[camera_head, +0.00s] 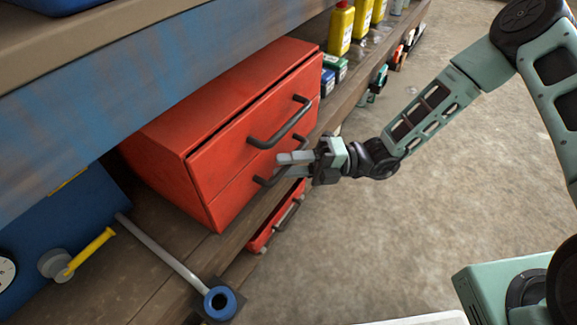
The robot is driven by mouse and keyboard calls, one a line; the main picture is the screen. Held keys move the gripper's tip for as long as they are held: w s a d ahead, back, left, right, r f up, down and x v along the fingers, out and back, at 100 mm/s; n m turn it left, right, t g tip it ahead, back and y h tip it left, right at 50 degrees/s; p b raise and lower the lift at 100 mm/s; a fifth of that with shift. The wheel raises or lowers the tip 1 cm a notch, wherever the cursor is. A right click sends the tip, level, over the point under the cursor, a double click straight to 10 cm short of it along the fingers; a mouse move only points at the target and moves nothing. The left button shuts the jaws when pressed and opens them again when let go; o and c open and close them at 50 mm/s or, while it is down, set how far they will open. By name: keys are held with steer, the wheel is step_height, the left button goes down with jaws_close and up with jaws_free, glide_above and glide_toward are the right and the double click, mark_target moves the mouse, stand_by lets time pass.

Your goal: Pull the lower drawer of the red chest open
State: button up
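The red chest (195,125) stands on a wooden shelf, tilted in the picture, with its drawer fronts facing right. The upper drawer has a dark bar handle (279,128). The lower drawer (232,193) is flush with the chest and has a dark bar handle (264,182), partly hidden by my gripper. My gripper (287,164) is at that lower handle, its pale fingers apart and pointing left toward the drawer front. Whether the bar lies between the fingers or behind them, I cannot tell.
Another red front with a handle (287,215) shows below the shelf edge. Yellow bottles (341,28) and small boxes (335,66) stand on the shelf beyond the chest. Concrete floor (440,215) to the right is clear.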

steer(key=shift+a, duration=0.1)
jaws_close()
steer(key=shift+r, duration=0.1)
steer(key=shift+s+d+p, duration=0.25)
steer(key=shift+d+p, duration=0.15)
steer(key=shift+p, duration=0.05)
steer(key=s+d+p, duration=1)
steer(key=s+d, duration=0.3)
steer(key=d, duration=0.4)
steer(key=shift+s, duration=0.15)
jaws_free()
